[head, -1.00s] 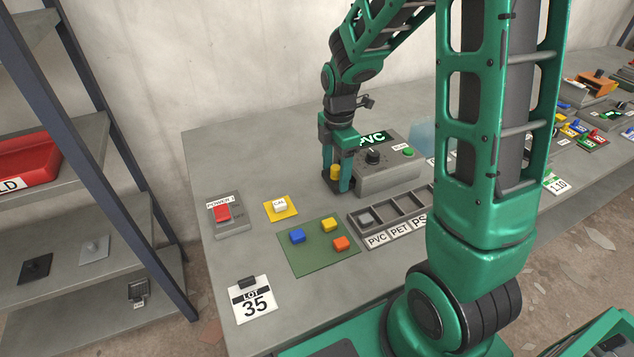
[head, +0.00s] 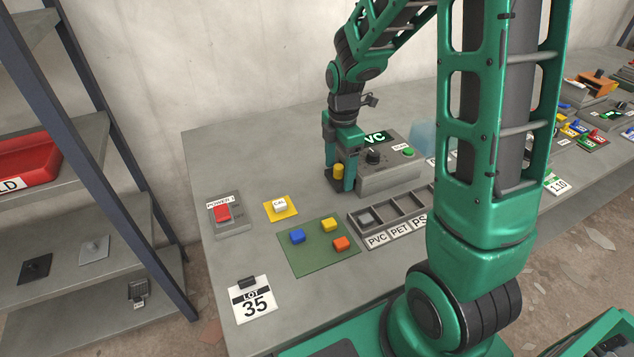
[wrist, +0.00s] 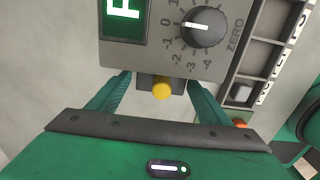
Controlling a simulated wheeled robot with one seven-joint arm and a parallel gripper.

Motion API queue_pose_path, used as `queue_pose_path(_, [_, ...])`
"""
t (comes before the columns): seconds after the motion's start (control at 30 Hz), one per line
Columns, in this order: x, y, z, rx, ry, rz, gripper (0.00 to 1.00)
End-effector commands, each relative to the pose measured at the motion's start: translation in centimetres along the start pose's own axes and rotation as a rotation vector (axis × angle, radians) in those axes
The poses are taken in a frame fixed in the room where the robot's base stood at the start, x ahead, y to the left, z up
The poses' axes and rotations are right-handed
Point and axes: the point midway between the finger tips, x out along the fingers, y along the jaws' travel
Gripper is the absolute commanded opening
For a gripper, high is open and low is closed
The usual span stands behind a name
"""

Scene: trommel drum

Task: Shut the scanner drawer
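The scanner (head: 390,177) is a grey box on the bench with a lit PVC display and a black dial; the wrist view shows its dial face (wrist: 170,58) close up. Its small dark drawer (wrist: 145,82) has a yellow knob (wrist: 162,90) and sticks out a little from the scanner's near edge in the wrist view. The knob also shows in the head view (head: 338,171). My gripper (head: 341,184) is low at the scanner's left end. Its fingers are spread on either side of the drawer and knob, with gaps beside the knob. Finger contact with the drawer's sides cannot be told.
A row of labelled bins (head: 397,210) stands in front of the scanner. A green mat (head: 318,262) with coloured blocks, a yellow pad (head: 270,213), a red power switch (head: 222,213) and a LOT 35 card (head: 252,299) lie left. The bench's back left is bare.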

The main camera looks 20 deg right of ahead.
Motion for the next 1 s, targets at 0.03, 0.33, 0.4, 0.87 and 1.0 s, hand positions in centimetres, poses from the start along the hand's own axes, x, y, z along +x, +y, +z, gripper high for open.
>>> queue_pose_path(0.03, [0.0,0.0,0.0,0.0,0.0,-0.001,0.72])
queue_pose_path(0.33, [-0.1,-0.1,-0.1,-0.001,0.001,-0.003,0.72])
queue_pose_path(0.4, [-0.5,-0.1,-0.1,-0.001,0.001,-0.003,0.72])
queue_pose_path(0.87, [-3.6,-0.1,-0.1,-0.001,0.001,-0.003,0.72])
queue_pose_path(1.0, [-4.6,-0.1,0.0,-0.001,0.001,-0.002,0.72])
